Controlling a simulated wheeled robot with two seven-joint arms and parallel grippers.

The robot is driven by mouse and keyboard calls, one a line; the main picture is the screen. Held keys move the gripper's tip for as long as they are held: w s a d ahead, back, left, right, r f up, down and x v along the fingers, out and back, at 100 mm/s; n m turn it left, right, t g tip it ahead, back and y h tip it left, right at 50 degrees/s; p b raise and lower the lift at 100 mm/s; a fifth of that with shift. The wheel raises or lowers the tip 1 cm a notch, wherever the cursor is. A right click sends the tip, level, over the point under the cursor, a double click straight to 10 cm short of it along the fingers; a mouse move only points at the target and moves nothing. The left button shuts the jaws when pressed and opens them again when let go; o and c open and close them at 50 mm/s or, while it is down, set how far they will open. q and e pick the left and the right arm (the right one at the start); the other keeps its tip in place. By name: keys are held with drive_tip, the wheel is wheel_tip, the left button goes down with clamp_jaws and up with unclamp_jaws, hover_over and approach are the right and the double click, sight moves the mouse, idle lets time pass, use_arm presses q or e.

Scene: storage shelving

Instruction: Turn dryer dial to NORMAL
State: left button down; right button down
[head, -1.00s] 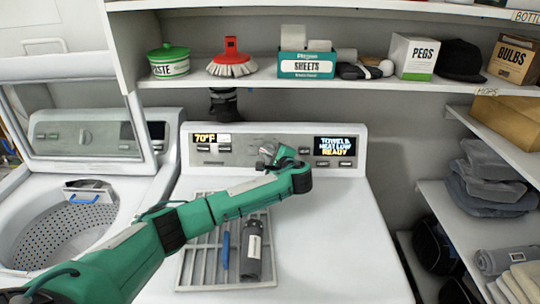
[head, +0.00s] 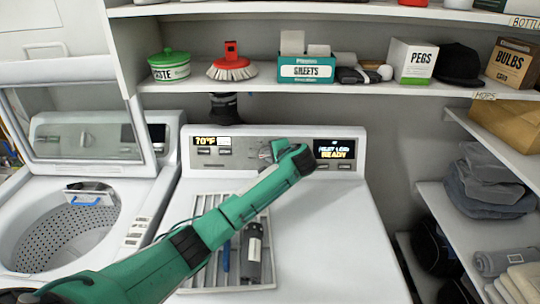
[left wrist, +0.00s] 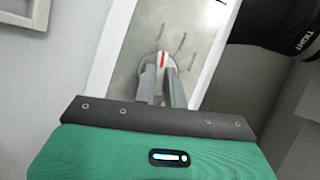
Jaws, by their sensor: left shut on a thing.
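The dryer (head: 340,240) stands in the middle of the head view, with its control panel (head: 185,155) along the back. The dial (left wrist: 161,60) shows in the left wrist view as a round light knob with a red mark. My left gripper (left wrist: 160,78) is shut on the dial, one grey finger on each side of it. In the head view my left gripper (head: 266,151) is at the panel's middle, and my wrist hides most of the dial. The panel's right display (head: 336,149) is lit and its last line reads READY. My right gripper is not in view.
A shelf above holds a green-lidded tub (head: 169,66), a red brush (head: 231,66) and a SHEETS box (head: 306,69). The dryer top's right side is clear.

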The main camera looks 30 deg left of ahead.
use_arm(q)
drive_tip(key=shift+n+h+p, duration=0.35)
drive_tip(key=shift+n+h, duration=0.05)
drive_tip(key=shift+n, duration=0.5)
drive_tip(key=shift+g, duration=0.3)
drive_tip(key=c, duration=1.5)
unclamp_jaws()
drive_tip(key=shift+o, duration=0.2)
drive_tip(key=shift+r, duration=0.1)
drive_tip(key=p+v, duration=1.2)
drive_tip(key=v, duration=0.1)
drive_tip(key=shift+s+d+r, duration=0.2)
drive_tip(key=shift+r, duration=0.05)
